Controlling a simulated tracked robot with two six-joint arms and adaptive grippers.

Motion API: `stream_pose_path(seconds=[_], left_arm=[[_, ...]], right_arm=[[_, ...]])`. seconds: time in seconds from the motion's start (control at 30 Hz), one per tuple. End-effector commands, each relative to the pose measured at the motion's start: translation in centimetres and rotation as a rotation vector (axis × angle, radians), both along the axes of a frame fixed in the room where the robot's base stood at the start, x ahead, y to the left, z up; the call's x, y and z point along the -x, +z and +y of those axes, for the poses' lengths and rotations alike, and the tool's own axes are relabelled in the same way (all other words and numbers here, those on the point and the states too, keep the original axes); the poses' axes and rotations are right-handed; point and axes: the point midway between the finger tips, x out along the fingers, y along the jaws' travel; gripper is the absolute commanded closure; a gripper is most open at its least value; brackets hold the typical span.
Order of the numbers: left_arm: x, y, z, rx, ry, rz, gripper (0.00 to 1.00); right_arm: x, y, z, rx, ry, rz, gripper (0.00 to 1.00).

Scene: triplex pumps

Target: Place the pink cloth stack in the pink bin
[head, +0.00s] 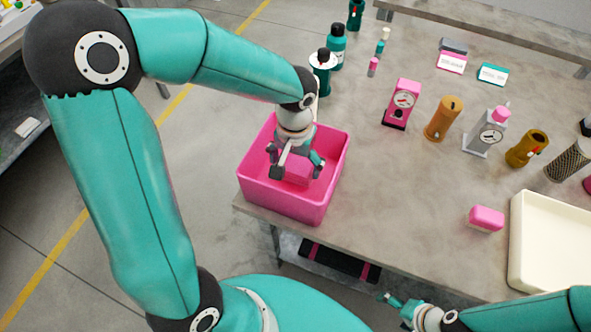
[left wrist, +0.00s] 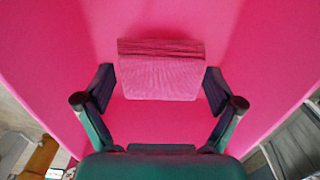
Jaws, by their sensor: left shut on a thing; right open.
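The pink bin (head: 324,202) stands at the left corner of the table; its pink floor and walls fill most of the left wrist view (left wrist: 50,60). My left gripper (head: 294,160) reaches down inside the bin, pointing downward. It is shut on the pink cloth stack (head: 297,172), which shows between its fingers in the left wrist view (left wrist: 160,78). Pink on pink makes it hard to tell whether the stack touches the bin floor. My right gripper (head: 392,300) is low at the table's front edge, open and apart from everything.
A pink block (head: 487,219) lies on the table beside a cream tray (head: 550,240). Pink (head: 402,103) and grey (head: 486,132) gauge units and brown cylinders stand further back. Dark teal bottles (head: 322,70) stand just behind the bin.

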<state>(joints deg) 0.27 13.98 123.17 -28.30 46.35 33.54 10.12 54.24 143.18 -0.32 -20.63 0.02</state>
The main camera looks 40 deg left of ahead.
Motion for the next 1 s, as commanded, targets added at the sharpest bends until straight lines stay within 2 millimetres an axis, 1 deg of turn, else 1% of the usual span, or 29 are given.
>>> stream_pose_path(seconds=[0.03, 0.1, 0.2, 0.47, 0.6, 0.63, 0.67, 1.0], left_arm=[[0.2, -1.0, 0.0, 0.0, -0.001, 0.007, 0.4], [0.1, -2.0, 0.0, -0.001, 0.0, 0.006, 0.4], [0.1, -2.9, 0.0, 0.0, -0.001, 0.004, 0.4], [0.0, -3.1, 0.0, 0.0, 0.0, 0.001, 0.4], [0.0, -3.5, 0.0, 0.0, -0.001, 0.001, 0.4], [0.0, -3.3, 0.0, 0.0, -0.001, 0.001, 0.02], [0.0, -3.3, 0.0, 0.0, -0.001, 0.001, 0.0], [0.0, -3.2, 0.0, 0.0, -0.001, 0.002, 0.0]], right_arm=[[0.0, -0.1, 0.0, 0.0, 0.0, 0.0, 0.13], [0.0, -0.2, 0.0, 0.0, 0.0, 0.0, 0.13], [0.0, -0.2, 0.0, 0.0, 0.0, 0.0, 0.13], [0.0, -0.2, 0.0, 0.0, 0.0, 0.0, 0.13], [0.0, -0.7, 0.0, 0.0, 0.0, 0.0, 0.13], [0.0, -0.5, 0.0, 0.0, 0.0, 0.0, 0.13], [0.0, -0.5, 0.0, 0.0, 0.0, 0.0, 0.13], [0.0, -0.3, 0.0, 0.0, 0.0, 0.0, 0.13]])
